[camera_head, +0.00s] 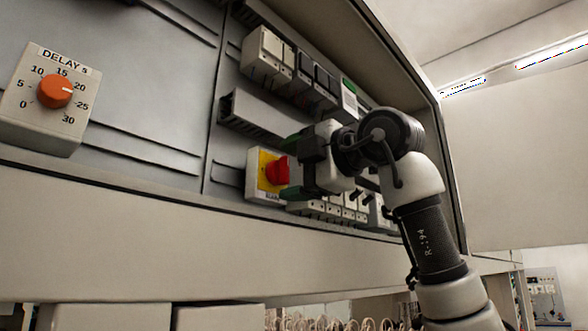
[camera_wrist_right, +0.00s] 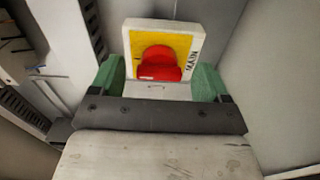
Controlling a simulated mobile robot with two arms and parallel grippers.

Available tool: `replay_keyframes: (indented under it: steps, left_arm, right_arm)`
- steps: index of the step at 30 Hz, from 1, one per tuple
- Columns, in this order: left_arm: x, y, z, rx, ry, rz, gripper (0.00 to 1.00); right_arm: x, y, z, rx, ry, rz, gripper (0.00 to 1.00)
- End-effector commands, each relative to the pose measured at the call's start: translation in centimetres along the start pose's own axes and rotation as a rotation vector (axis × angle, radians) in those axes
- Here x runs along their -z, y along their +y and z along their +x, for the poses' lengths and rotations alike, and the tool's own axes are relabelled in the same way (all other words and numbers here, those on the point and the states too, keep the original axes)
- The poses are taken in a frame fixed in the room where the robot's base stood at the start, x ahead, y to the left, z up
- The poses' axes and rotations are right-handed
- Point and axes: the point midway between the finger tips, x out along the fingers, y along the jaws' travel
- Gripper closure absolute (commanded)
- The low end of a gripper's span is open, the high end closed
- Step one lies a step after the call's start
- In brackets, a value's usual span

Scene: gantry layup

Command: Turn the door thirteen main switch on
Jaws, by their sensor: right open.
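The main switch is a red rotary knob (camera_head: 277,171) on a yellow plate (camera_head: 263,166) with a white housing, low in the cabinet in the head view. In the right wrist view the red knob (camera_wrist_right: 158,64) sits on its yellow plate (camera_wrist_right: 183,45), beside the printed word MAIN. My right gripper (camera_head: 290,168) is open, with its green fingertips on either side of the knob. In the right wrist view the gripper (camera_wrist_right: 160,78) also straddles the knob, with gaps visible on both sides. Contact cannot be seen. My left gripper is not in view.
A delay dial (camera_head: 55,92) with an orange knob is on the panel at left. White and dark modules (camera_head: 268,52) and a grey duct (camera_head: 255,115) sit above the switch. More modules (camera_head: 335,208) lie right of it, partly behind my gripper. The cabinet ledge (camera_head: 130,225) runs below.

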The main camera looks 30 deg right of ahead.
Motion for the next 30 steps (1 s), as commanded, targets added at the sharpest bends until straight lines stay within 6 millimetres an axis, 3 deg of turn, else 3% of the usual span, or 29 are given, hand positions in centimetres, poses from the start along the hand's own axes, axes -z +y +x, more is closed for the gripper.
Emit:
replay_keyframes:
  steps: [18,30]
  left_arm:
    - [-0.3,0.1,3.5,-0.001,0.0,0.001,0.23]
    - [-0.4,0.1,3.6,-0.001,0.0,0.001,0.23]
  right_arm:
    - [-0.1,-0.1,-10.0,-0.003,-0.001,0.001,0.23]
    - [-0.1,0.0,-10.8,0.0,-0.001,0.001,0.23]
